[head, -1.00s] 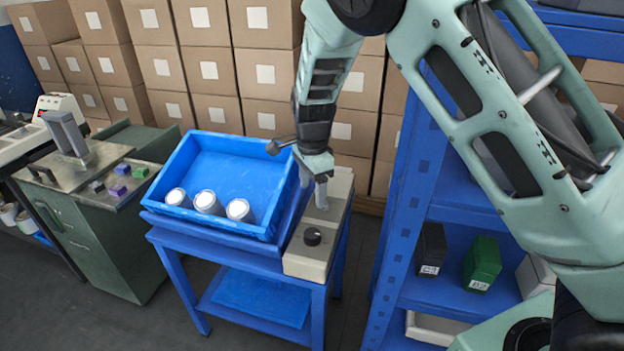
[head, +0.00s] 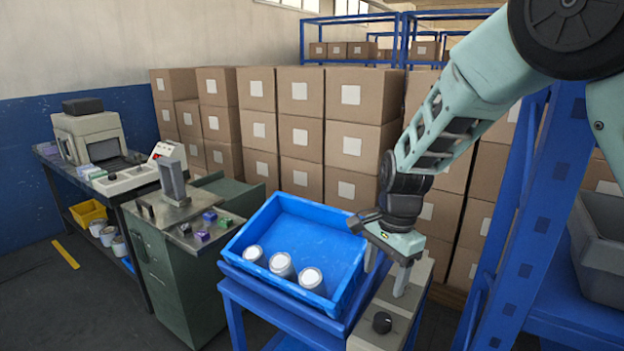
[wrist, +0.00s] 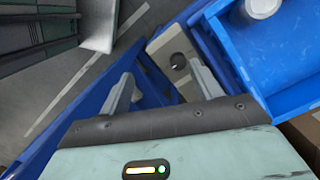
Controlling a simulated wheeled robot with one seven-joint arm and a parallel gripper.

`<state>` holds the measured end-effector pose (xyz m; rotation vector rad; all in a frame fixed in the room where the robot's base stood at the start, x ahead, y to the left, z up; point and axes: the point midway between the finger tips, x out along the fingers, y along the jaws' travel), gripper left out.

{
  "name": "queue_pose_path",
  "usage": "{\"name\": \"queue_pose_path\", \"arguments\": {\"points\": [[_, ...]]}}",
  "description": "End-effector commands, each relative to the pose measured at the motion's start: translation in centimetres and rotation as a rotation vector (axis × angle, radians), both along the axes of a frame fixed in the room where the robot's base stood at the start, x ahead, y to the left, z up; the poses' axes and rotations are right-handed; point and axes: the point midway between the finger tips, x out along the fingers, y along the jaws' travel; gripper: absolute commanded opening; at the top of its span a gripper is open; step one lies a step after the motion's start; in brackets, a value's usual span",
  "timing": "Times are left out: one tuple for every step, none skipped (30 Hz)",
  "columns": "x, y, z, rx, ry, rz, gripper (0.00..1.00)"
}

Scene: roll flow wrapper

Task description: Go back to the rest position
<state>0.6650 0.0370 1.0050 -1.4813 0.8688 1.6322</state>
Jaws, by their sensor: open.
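My gripper (head: 387,270) is open and empty in the head view. It hangs at the right side of the blue tray, above the beige control box (head: 383,324) with a dark knob (head: 382,322). In the wrist view my gripper (wrist: 160,95) shows its two grey fingers spread apart, with the control box and knob (wrist: 178,61) below and between them. My arm reaches down from the upper right of the head view.
The tilted blue tray (head: 313,240) holds three white rolls (head: 281,265) on a blue stand. A blue shelf rack (head: 525,220) stands close on the right. Stacked cartons (head: 300,130) fill the back. A green machine cabinet (head: 170,275) stands left of the tray.

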Motion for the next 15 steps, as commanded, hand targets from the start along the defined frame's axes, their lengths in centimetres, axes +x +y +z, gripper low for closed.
{"name": "queue_pose_path", "arguments": {"points": [[-2.8,1.3,1.4,0.038,-0.002,0.142,0.64],[-4.5,2.0,2.0,0.056,-0.006,0.241,0.64],[-6.8,2.9,2.9,0.077,-0.016,0.378,0.64],[-8.6,3.4,3.5,0.089,-0.026,0.482,0.64],[-10.4,3.9,4.1,0.101,-0.037,0.587,0.64],[-12.7,4.3,4.8,0.109,-0.053,0.729,0.64],[-14.4,4.6,5.3,0.112,-0.067,0.833,0.64],[-16.1,4.6,5.6,0.112,-0.079,0.937,0.64],[-18.2,4.7,6.0,0.108,-0.097,1.070,0.64],[-19.7,4.6,6.2,0.101,-0.109,1.164,0.64],[-21.0,4.4,6.4,0.093,-0.119,1.250,0.64],[-22.6,4.1,6.5,0.080,-0.130,1.359,0.64],[-23.6,3.9,6.5,0.070,-0.136,1.429,0.64],[-24.5,3.7,6.5,0.059,-0.142,1.493,0.64],[-25.4,3.3,6.5,0.046,-0.147,1.566,0.64]]}}
